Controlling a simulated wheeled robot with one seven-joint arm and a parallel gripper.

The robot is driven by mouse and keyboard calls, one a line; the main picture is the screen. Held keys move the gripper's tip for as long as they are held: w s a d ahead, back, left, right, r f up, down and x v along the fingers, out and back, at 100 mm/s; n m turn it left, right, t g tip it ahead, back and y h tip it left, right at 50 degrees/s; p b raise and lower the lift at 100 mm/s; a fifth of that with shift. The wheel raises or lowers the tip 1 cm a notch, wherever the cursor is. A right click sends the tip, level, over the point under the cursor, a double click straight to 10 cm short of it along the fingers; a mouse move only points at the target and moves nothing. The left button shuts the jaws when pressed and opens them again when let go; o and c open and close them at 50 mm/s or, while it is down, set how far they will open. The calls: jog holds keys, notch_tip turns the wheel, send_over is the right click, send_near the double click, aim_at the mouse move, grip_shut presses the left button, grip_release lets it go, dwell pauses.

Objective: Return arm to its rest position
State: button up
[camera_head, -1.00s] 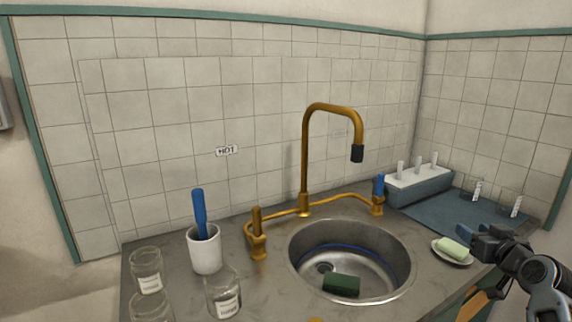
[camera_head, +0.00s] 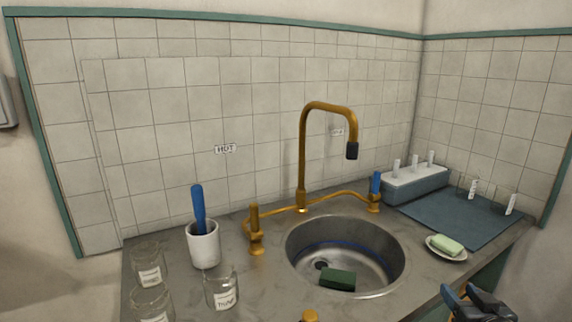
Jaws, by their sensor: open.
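My gripper (camera_head: 468,297) shows at the bottom right of the head view, low and in front of the counter's front edge. Its dark fingers are open, and I see nothing between them. Most of my arm is out of the picture. The gripper is apart from the soap dish (camera_head: 460,257), which stands on the counter above it in the picture.
The counter (camera_head: 272,285) holds a sink (camera_head: 300,282) with a green sponge (camera_head: 338,279), a brass faucet (camera_head: 302,160), a white cup (camera_head: 204,246) with a blue-handled tool, several glass jars (camera_head: 148,264), green soap (camera_head: 447,243) and a blue mat (camera_head: 465,222).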

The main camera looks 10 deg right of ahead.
jog(key=s+a+f+y, duration=0.1)
jog(key=s+a+f, duration=0.2)
jog(key=s+a, duration=0.6)
jog(key=s+a+f, duration=0.3)
jog(key=s+a, duration=0.3)
jog(key=s, duration=0.7)
jog(key=s+a+r+n+y, duration=0.1)
jog(key=s+a+r, duration=0.3)
jog(key=s, duration=0.6)
jog(key=s+a+r+n+y, duration=0.1)
jog(key=s+a+r, duration=0.3)
jog(key=s+r, duration=0.4)
jog(key=shift+s+r+n+y, duration=0.2)
jog(key=shift+s+n+y, duration=0.25)
jog(key=shift+s, duration=0.6)
